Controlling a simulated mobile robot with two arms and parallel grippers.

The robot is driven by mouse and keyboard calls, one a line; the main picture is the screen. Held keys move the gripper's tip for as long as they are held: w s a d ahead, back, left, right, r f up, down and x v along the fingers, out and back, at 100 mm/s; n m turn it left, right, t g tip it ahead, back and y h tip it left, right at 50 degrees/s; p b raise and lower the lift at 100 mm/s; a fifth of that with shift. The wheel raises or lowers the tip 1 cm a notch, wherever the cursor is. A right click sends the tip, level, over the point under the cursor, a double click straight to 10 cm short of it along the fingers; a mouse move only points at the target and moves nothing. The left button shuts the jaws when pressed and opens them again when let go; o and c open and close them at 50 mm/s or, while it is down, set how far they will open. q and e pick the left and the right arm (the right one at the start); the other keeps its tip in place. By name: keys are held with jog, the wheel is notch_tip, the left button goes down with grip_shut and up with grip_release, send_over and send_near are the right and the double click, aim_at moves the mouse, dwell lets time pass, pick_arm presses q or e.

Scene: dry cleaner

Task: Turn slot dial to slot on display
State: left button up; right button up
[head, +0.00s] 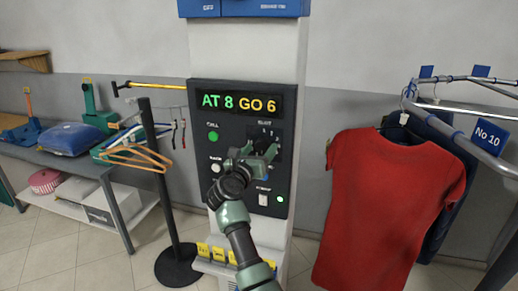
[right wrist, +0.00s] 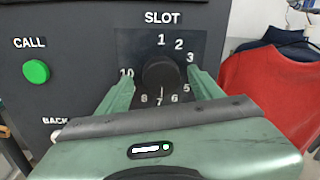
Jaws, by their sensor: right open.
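The display (head: 240,102) on the dark control panel reads AT 8 GO 6. The slot dial (right wrist: 160,76) is a round black knob ringed by white numbers. A short white mark on its lower side seems to point down toward 7. My right gripper (head: 256,157) is at the panel in the head view and covers most of the dial there. In the right wrist view its open green fingers (right wrist: 160,82) stand on either side of the knob, with visible gaps. The number 4 is hidden by a finger. My left gripper is not in view.
A green CALL button (head: 213,136) and a white BACK button (head: 215,167) are left of the dial. A lit switch (head: 263,199) is below. A red shirt (head: 385,200) hangs close on the right; a black post (head: 158,180) stands left.

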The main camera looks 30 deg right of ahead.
jog(key=shift+s+a+r, duration=0.15)
jog(key=shift+s, duration=0.05)
jog(key=c, duration=0.3)
jog(key=shift+s+r, duration=0.1)
jog(key=c, duration=1.1)
jog(key=shift+n+p, duration=0.45)
jog(key=shift+n, duration=0.35)
jog(key=n+p, duration=0.1)
jog(key=n, duration=0.2)
jog(key=shift+p, duration=0.4)
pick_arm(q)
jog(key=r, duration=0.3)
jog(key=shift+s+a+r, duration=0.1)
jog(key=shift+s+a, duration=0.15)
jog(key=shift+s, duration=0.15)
pick_arm(e)
jog(key=shift+n, duration=0.6)
pick_arm(q)
jog(key=shift+p, duration=0.3)
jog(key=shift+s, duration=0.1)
